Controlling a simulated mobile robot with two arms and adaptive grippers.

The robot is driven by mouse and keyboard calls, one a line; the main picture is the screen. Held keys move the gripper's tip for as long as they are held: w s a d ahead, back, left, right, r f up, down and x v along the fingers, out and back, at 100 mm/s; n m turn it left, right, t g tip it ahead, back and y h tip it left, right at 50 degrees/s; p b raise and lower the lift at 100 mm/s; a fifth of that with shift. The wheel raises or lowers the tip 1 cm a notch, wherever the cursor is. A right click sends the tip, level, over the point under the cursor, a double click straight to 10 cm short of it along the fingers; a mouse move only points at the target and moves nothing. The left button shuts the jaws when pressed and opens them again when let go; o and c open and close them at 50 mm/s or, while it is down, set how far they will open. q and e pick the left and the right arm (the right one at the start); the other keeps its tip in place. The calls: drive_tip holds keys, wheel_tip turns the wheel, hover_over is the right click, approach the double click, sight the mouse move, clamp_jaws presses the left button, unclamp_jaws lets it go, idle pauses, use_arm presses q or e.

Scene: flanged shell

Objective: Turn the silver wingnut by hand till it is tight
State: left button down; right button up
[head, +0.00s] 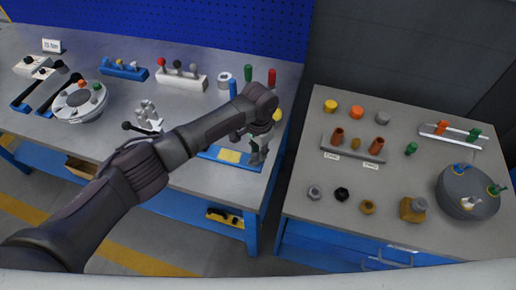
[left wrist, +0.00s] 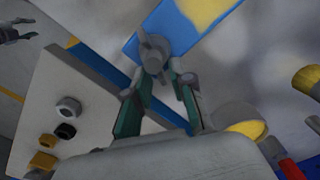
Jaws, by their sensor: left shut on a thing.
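My left gripper (head: 258,156) is over the right end of a blue plate with a yellow patch (head: 228,156) on the left bench. In the left wrist view its two fingertips (left wrist: 160,72) are shut on a grey, winged piece (left wrist: 153,48), which looks like the silver wingnut. The piece is over or on the blue plate (left wrist: 180,28); contact below it is hidden. A pale winged piece (head: 470,203) sits on the dark round shell (head: 464,180) on the right bench, beside blue and green ones. My right gripper (left wrist: 15,30) seems open at the wrist view's upper left edge.
Coloured upright handles (head: 248,73) stand behind my left gripper. A holder with a red knob (head: 161,63) and a round dial-like fixture (head: 80,103) are further left. Several nuts (head: 341,194) lie on the right bench (head: 300,225). A gap separates the benches.

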use_arm(q)
drive_tip(key=shift+s+d+m, duration=0.1)
drive_tip(key=shift+s+m, duration=0.05)
drive_tip(key=shift+m, duration=0.95)
drive_tip(key=shift+s+d+m+p, duration=0.15)
drive_tip(key=shift+m+p, duration=0.2)
drive_tip(key=shift+m, duration=0.65)
drive_tip(key=shift+s+m+p, duration=0.25)
drive_tip(key=shift+m+p, duration=0.05)
drive_tip(key=shift+m, duration=1.5)
idle(1.1)
drive_tip(key=c, duration=1.3)
unclamp_jaws()
drive_tip(key=shift+r, duration=0.1)
wheel_tip(320, 180, up, 12)
